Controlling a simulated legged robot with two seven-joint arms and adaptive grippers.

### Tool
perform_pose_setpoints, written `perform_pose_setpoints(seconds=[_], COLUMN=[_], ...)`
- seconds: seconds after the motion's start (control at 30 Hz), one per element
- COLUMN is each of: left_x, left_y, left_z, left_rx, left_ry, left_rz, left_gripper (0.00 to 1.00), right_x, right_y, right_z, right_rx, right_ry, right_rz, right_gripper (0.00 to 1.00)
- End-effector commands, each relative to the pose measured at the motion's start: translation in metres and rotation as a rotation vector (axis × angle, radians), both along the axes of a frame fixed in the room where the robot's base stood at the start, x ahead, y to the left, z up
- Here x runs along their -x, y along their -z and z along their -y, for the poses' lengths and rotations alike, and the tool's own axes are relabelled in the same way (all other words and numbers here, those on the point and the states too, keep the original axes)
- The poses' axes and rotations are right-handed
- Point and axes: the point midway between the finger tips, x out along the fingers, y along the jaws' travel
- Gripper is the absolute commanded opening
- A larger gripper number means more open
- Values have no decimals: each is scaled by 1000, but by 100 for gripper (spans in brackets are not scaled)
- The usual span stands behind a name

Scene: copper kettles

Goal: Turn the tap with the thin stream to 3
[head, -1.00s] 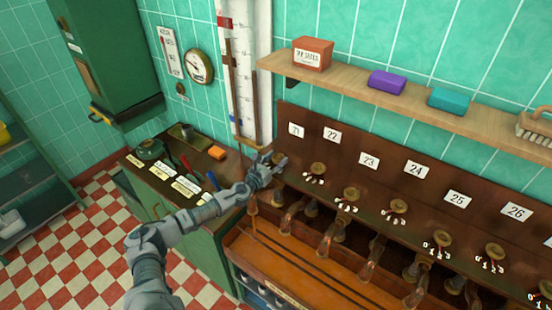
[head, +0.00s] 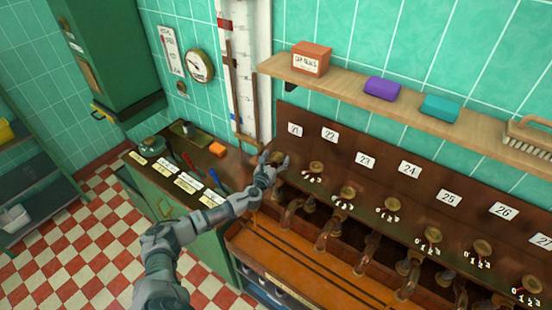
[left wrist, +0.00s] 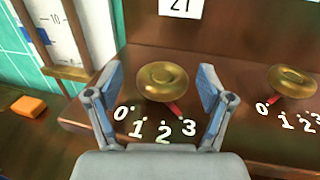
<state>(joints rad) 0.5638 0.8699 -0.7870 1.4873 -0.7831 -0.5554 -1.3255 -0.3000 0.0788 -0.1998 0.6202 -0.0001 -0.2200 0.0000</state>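A row of brass taps runs along the brown panel, under number plates from 21 upward. In the left wrist view the brass knob under plate 21 (left wrist: 169,81) has a red pointer directed at the 3 of its 0-1-2-3 scale (left wrist: 157,130). My left gripper (left wrist: 152,88) is open, with one finger on each side of this knob; contact is not clear. In the head view my left gripper (head: 272,158) is at the left end of the row and partly covers that knob. I cannot tell which spout has the thin stream. My right gripper is out of view.
The neighbouring knob under plate 22 (head: 316,167) is close on the right. A wooden trough (head: 290,258) lies below the spouts. A shelf (head: 420,108) with boxes and a brush hangs above. A tall gauge (head: 238,70) and an orange block (head: 217,149) are at the left.

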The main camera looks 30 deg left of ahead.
Motion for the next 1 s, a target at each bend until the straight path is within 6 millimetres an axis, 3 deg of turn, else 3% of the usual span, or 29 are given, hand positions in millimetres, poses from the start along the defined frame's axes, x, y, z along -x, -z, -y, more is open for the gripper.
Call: perform_pose_setpoints(seconds=[0.27,0.7,1.0], left_x=[10,99,118], left_y=[1,3,2], left_z=[2,13,15], left_rx=[-1,0,1], left_ry=[1,2,0], left_rz=[-2,-5,-2], left_gripper=[80,80,80], right_x=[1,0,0], right_y=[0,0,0], right_z=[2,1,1], right_rx=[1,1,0], right_ry=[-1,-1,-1], right_rz=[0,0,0], right_gripper=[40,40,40])
